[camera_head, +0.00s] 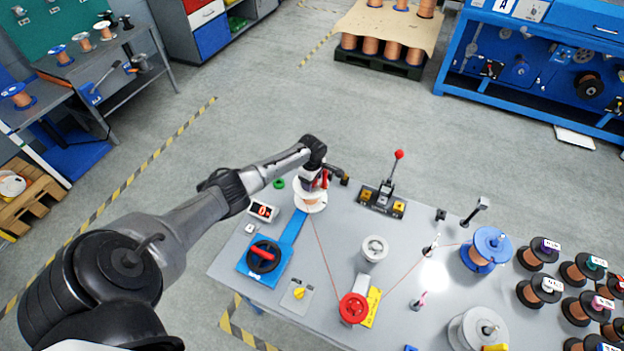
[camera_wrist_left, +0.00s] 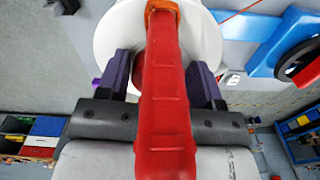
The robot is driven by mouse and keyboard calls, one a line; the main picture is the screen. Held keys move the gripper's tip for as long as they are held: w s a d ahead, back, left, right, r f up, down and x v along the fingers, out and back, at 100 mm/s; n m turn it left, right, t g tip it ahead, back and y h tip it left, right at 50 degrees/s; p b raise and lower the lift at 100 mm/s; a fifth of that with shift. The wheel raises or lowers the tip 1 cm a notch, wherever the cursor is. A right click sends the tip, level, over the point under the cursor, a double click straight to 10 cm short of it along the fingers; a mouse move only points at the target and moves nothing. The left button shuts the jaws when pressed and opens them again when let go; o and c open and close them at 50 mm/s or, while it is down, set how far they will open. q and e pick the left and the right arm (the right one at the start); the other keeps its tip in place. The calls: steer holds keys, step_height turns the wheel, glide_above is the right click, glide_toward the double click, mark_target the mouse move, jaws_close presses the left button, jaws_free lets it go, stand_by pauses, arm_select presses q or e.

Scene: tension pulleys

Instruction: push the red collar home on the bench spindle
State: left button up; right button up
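My left gripper (camera_head: 318,179) is at the white-flanged spool (camera_head: 311,204) at the left back of the bench, where bits of red show beside it. In the left wrist view, a long red piece with an orange far end (camera_wrist_left: 165,85) crosses over the white flange (camera_wrist_left: 110,35). It may be the red collar, but its shape is hard to make out. The dark purple fingers of the left gripper (camera_wrist_left: 163,80) stand apart on either side of it; I cannot tell whether they touch it. The bench spindle is hidden. My right gripper is not in view.
A red pulley (camera_head: 353,308), a grey pulley (camera_head: 374,248), a red-knobbed lever (camera_head: 388,190) and a blue spool (camera_head: 487,248) stand to the right. A thin wire runs among them.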

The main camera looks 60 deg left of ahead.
arm_select(q)
steer(key=o, duration=0.4)
steer(key=shift+c, duration=0.2)
steer(key=shift+r, duration=0.1)
step_height(320, 180, up, 14)
steer(key=p, duration=0.2)
stand_by(0.6)
